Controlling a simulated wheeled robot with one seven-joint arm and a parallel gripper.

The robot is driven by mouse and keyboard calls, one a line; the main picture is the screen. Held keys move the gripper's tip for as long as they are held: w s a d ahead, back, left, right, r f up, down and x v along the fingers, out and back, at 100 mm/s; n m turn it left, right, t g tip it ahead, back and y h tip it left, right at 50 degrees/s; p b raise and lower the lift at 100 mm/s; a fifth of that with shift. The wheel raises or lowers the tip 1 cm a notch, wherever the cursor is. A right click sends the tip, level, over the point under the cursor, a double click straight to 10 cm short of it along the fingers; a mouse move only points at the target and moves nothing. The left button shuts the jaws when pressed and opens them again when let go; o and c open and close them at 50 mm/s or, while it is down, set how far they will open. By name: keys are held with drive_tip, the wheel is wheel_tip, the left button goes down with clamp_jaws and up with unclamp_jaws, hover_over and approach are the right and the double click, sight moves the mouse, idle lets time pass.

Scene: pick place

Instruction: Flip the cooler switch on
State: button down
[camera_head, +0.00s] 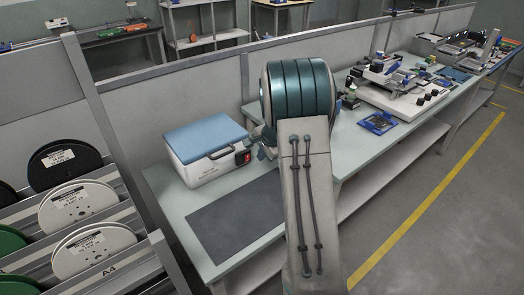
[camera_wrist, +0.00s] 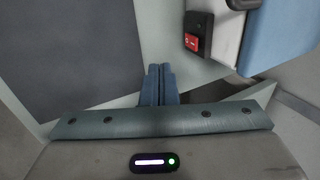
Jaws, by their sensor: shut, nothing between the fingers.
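The cooler (camera_head: 203,167) is a white box with a blue lid and a dark handle, standing on the workbench. Its red switch (camera_head: 243,157) sits in a black housing at the right end of the front face. In the wrist view the red switch (camera_wrist: 192,41) is up and to the right of my fingertips, with the cooler's blue lid (camera_wrist: 285,40) beyond it. My gripper (camera_wrist: 158,68) is shut and empty, its two blue-grey fingers together. It is apart from the switch in the wrist view. In the head view my arm hides most of the gripper.
A dark grey mat (camera_head: 240,215) lies on the bench (camera_head: 163,190) in front of the cooler. Spool racks (camera_head: 85,210) stand at the left. A blue tray (camera_head: 377,123) and equipment are farther right. A grey partition (camera_head: 165,105) runs behind the bench.

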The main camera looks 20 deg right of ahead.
sight(247, 158)
drive_tip(key=x, duration=0.5)
drive_tip(key=shift+f, duration=0.2)
drive_tip(key=w, duration=0.1)
drive_tip(key=w+a+p, duration=0.1)
drive_tip(key=w, duration=0.1)
drive_tip(key=shift+w+a+p, duration=0.1)
drive_tip(key=shift+w+p, duration=0.3)
drive_tip(key=shift+w, duration=0.2)
